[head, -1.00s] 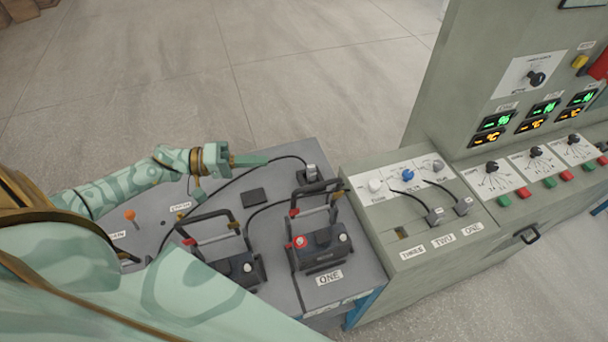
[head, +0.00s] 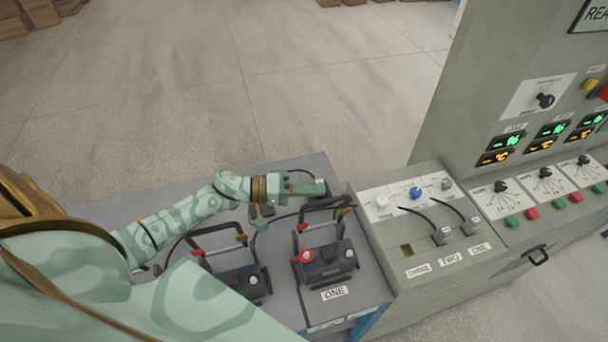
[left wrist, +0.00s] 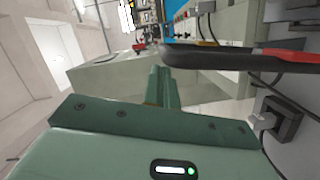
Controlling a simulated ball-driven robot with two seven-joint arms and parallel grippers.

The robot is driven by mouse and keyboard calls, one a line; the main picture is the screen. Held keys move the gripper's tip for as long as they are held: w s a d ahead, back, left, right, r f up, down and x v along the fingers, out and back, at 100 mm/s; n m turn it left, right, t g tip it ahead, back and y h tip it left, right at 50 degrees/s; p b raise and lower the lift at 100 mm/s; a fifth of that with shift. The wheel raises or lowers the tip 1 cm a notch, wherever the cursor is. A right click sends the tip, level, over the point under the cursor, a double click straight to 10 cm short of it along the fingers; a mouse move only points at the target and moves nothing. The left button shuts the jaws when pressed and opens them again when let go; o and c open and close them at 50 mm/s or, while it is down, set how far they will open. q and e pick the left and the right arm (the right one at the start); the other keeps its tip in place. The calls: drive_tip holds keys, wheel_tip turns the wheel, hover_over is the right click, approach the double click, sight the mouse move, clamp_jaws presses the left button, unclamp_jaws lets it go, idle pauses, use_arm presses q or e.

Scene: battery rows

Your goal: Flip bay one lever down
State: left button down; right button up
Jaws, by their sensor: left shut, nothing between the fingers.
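My left gripper (head: 316,189) is shut and empty, behind this battery, by a small connector box (head: 319,182) at the bench's back edge. I cannot tell whether they touch. In the left wrist view my closed fingers (left wrist: 161,88) point away, with a black bar with a red grip (left wrist: 220,58) above right and a dark box with a grey plug (left wrist: 283,119) at right.
A second battery (head: 240,284) stands left of bay one, partly hidden by my arm. The charger cabinet (head: 392,283) adjoins the bench on the right, with knobs and cabled plugs (head: 440,236) on top. Black cables run behind the batteries. The floor behind the bench is clear.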

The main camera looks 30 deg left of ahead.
use_arm(q)
drive_tip(key=shift+d+f, duration=0.1)
drive_tip(key=shift+d, duration=0.05)
drive_tip(key=shift+s, duration=0.1)
drive_tip(key=m+p, duration=0.1)
drive_tip(key=s+d+m+y+p, duration=0.1)
drive_tip(key=p, duration=0.1)
drive_tip(key=shift+s+d+r, duration=0.15)
drive_tip(key=shift+d+r, duration=0.05)
drive_tip(key=shift+d, duration=0.05)
drive_tip(key=shift+s+d+f+m, duration=0.1)
drive_tip(key=shift+f+m, duration=0.05)
drive_tip(key=shift+m, duration=0.15)
drive_tip(key=shift+f, duration=0.15)
